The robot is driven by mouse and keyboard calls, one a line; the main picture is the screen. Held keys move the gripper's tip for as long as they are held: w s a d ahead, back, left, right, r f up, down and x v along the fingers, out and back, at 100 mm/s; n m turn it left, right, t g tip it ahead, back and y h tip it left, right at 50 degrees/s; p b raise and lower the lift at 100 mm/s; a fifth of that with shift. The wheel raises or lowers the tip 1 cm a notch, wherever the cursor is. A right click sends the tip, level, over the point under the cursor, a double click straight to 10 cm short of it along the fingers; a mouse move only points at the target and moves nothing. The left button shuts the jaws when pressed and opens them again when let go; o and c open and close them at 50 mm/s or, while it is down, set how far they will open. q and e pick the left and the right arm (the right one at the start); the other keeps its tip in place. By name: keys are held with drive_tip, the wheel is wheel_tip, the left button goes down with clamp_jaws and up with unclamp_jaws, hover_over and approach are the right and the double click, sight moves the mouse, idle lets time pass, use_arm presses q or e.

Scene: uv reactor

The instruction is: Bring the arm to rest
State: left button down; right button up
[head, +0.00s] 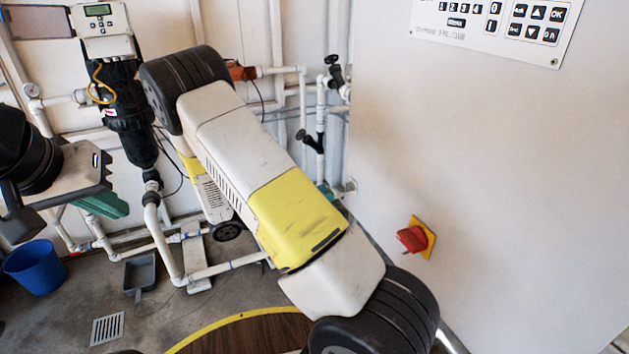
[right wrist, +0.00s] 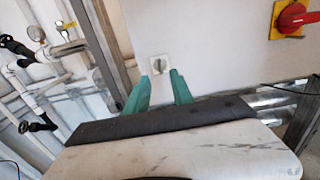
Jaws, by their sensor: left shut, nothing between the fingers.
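My right arm (head: 260,170) crosses the middle of the head view, white and yellow with black joints. My right gripper (right wrist: 159,77) shows two green fingers standing apart with nothing between them. It faces a small grey knob (right wrist: 159,64) on the white cabinet; contact cannot be judged. In the head view this knob (head: 349,186) is at the cabinet's left edge, and the right gripper is mostly hidden behind my arm. My left gripper (head: 112,207) has green fingers, is shut and empty, and hangs at the left above the floor.
The white cabinet (head: 500,180) fills the right side, with a red rotary switch (head: 412,238) and a keypad panel (head: 490,25). White pipes (head: 160,240) and a black filter housing (head: 130,110) stand behind. A blue bucket (head: 34,267) and grey dustpan (head: 140,275) lie on the floor.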

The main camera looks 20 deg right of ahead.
drive_tip(key=shift+s+a, duration=0.1)
drive_tip(key=shift+a, duration=0.85)
drive_tip(key=s+r+m+g+y, duration=0.4)
drive_tip(key=s+r+m+y, duration=0.2)
drive_tip(key=s+m+y, duration=0.5)
drive_tip(key=s+a+r+m+t+y, duration=0.3)
drive_tip(key=a+r+t+y, duration=0.1)
drive_tip(key=r, duration=0.2)
drive_tip(key=s+a+r+m+t+y, duration=0.3)
drive_tip(key=a+r+m+t+y, duration=0.1)
drive_tip(key=r, duration=0.3)
drive_tip(key=shift+r+m+t+y, duration=0.3)
drive_tip(key=shift+y, duration=0.3)
drive_tip(key=shift+a, duration=0.1)
